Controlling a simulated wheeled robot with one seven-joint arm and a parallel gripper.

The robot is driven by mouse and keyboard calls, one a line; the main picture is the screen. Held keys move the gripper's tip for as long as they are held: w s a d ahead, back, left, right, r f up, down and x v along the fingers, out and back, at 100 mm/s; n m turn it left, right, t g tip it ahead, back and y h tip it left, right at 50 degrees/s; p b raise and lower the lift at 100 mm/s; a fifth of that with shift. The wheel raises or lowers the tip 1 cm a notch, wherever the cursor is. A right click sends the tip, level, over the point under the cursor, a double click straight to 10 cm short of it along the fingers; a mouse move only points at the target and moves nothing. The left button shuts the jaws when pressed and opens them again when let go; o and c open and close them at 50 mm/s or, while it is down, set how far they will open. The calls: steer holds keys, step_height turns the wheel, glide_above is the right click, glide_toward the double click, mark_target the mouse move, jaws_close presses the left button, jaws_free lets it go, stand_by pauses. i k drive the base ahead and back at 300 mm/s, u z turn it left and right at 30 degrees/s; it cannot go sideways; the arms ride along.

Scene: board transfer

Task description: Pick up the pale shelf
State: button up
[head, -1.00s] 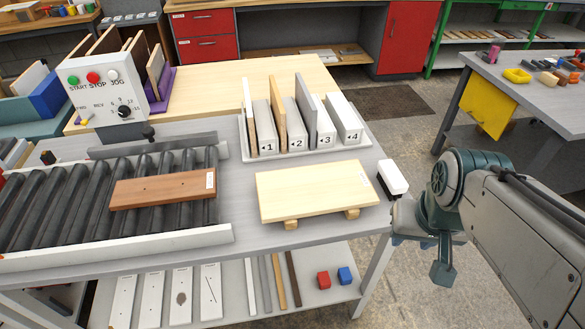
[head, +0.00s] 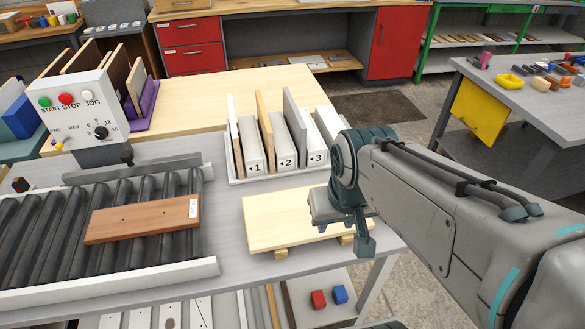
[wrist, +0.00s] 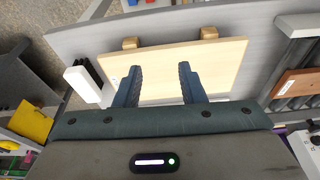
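The pale shelf (head: 285,225) is a flat, light wooden board lying on two small wooden blocks on the grey table, right of the roller conveyor. It also shows in the wrist view (wrist: 200,58), with the two blocks (wrist: 209,32) poking out past one long edge. My gripper (wrist: 160,68) is open and empty, its two dark fingers apart and above the board. In the head view my arm covers the board's right part, and whether the fingers touch it cannot be told.
A brown board (head: 145,219) lies on the roller conveyor (head: 40,240). A rack of numbered slots (head: 238,180) holding upright boards stands just behind the pale shelf. A white and black block (wrist: 84,84) is beside it. A control box (head: 75,100) stands at the left.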

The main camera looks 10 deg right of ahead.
mark_target(273, 221)
steer(key=u, duration=0.05)
steer(key=i, duration=0.1)
steer(key=u, duration=0.05)
steer(key=k, duration=0.5)
steer(key=z, duration=2.4)
steer(key=k, duration=1.35)
steer(key=u, duration=1.75)
steer(key=i, duration=0.45)
steer(key=z, duration=0.05)
